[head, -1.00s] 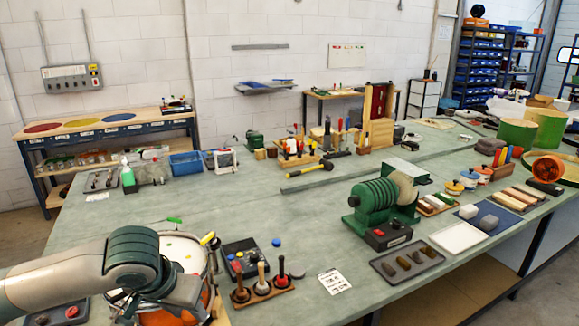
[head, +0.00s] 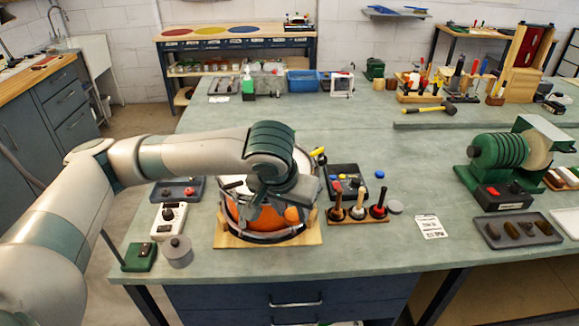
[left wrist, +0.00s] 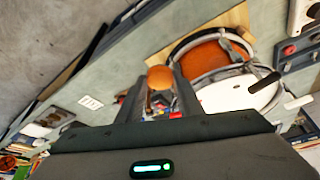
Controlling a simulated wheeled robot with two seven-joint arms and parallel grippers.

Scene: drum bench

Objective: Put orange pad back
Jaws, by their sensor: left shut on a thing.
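The orange pad (head: 291,214) shows as a small bright orange disc at the front right of the drum in the head view. It also shows between the fingertips in the left wrist view (left wrist: 160,77). My left gripper (head: 276,208) is shut on it, in front of the orange-shelled drum (head: 245,224); the wrist hides part of the drum. I cannot tell how far the pad is from the drum. A dark tray (head: 346,169) with small coloured pieces lies right of the drum. My right gripper is not in view.
A wooden rack (head: 358,220) of upright-handled tools stands right of the drum. A blue disc (head: 379,174) lies beside the dark tray. A green machine (head: 495,155) stands farther right. A paper card (head: 431,226) lies flat. The bench behind the drum is mostly clear.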

